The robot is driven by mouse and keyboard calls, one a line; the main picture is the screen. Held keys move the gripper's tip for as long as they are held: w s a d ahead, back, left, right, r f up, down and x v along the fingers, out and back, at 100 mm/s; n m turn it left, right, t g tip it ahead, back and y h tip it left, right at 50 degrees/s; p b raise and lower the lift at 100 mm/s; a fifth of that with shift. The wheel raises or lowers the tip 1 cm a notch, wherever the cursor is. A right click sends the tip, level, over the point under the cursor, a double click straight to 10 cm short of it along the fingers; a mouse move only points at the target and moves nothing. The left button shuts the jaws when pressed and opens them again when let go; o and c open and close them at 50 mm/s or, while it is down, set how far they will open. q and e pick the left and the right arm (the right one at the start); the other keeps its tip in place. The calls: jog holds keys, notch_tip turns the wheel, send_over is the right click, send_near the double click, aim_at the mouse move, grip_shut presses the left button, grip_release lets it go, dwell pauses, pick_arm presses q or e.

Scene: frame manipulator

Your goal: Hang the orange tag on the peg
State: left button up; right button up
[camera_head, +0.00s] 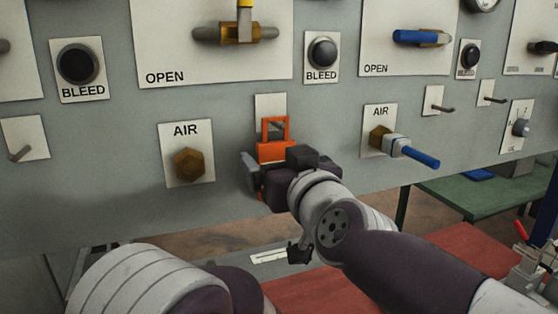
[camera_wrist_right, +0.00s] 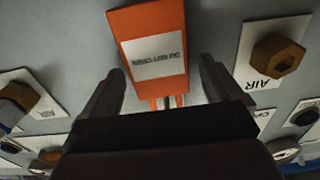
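The orange tag (camera_head: 275,144) is upright against the grey panel, in front of a small white plate (camera_head: 268,103). Its open frame-like top is up; my right gripper hides its lower part in the head view. In the right wrist view the tag (camera_wrist_right: 150,48) shows upside down with a white printed label. A thin grey piece like a peg (camera_wrist_right: 172,101) shows at its frame end; I cannot tell for sure if it passes through. My right gripper (camera_head: 287,166) is open, its fingers (camera_wrist_right: 163,72) apart on either side of the tag with visible gaps. My left gripper is not in view.
A brass hex fitting (camera_head: 189,164) sits left of the tag, and a blue-handled valve (camera_head: 412,150) juts out to the right. Other pegs (camera_head: 437,106) stick out of the panel. A green table (camera_head: 465,197) stands at the right.

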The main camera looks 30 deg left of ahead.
jog(key=v, duration=1.3)
jog(key=w+d+f+m+g+h+b, duration=0.1)
jog(key=w+d+f+h, duration=0.25)
jog(key=f, duration=0.55)
jog(key=w+d+f+m+g+h+b, duration=0.1)
jog(key=w+d+f+m+h, duration=0.15)
jog(key=d+f, duration=0.45)
jog(key=w+d+f+g+h+b, duration=0.1)
jog(key=w+d+f+h, duration=0.15)
jog(key=f, duration=0.75)
jog(key=s+d+f+m+g+h+b, duration=0.1)
jog(key=s+d+f, duration=0.4)
jog(key=d+f, duration=0.5)
jog(key=s+d+f+m+g+h+b, duration=0.1)
jog(key=s+d+f+m+g+h, duration=0.3)
jog(key=d+f, duration=0.6)
jog(key=shift+s+d+f+m+g, duration=0.4)
jog(key=shift+s+m+g, duration=0.35)
jog(key=shift+g, duration=0.45)
